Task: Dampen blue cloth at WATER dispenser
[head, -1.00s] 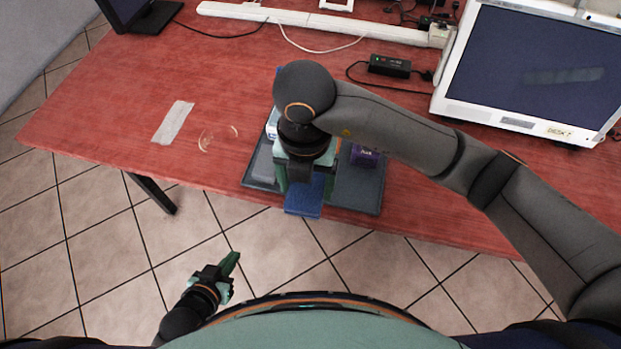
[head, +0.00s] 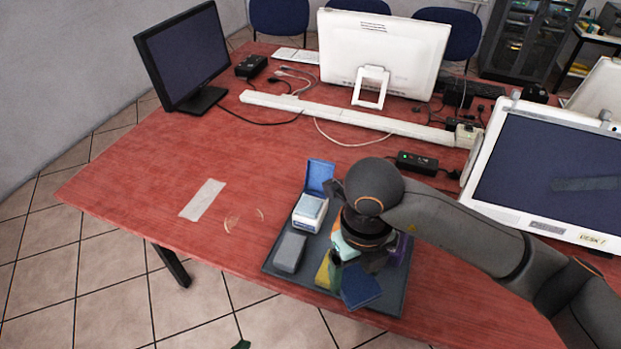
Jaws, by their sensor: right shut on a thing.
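The blue cloth (head: 360,286) is a flat, dark blue square at the front of a dark grey tray (head: 282,272). My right gripper (head: 352,268) is over the tray and shut on the cloth; its fingers are mostly hidden by my wrist. A white box with a raised blue lid (head: 309,211) stands at the back left of the tray. I cannot read a WATER label on anything. Only a green tip of my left gripper (head: 242,345) shows at the bottom edge, so its opening cannot be seen.
A grey block (head: 289,252) and a yellow-green piece (head: 327,271) lie on the tray. A purple item (head: 403,247) is partly hidden behind my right wrist. Monitors, a white cable strip (head: 340,117) and a black adapter (head: 417,163) are behind. The left of the red table (head: 130,190) is mostly clear.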

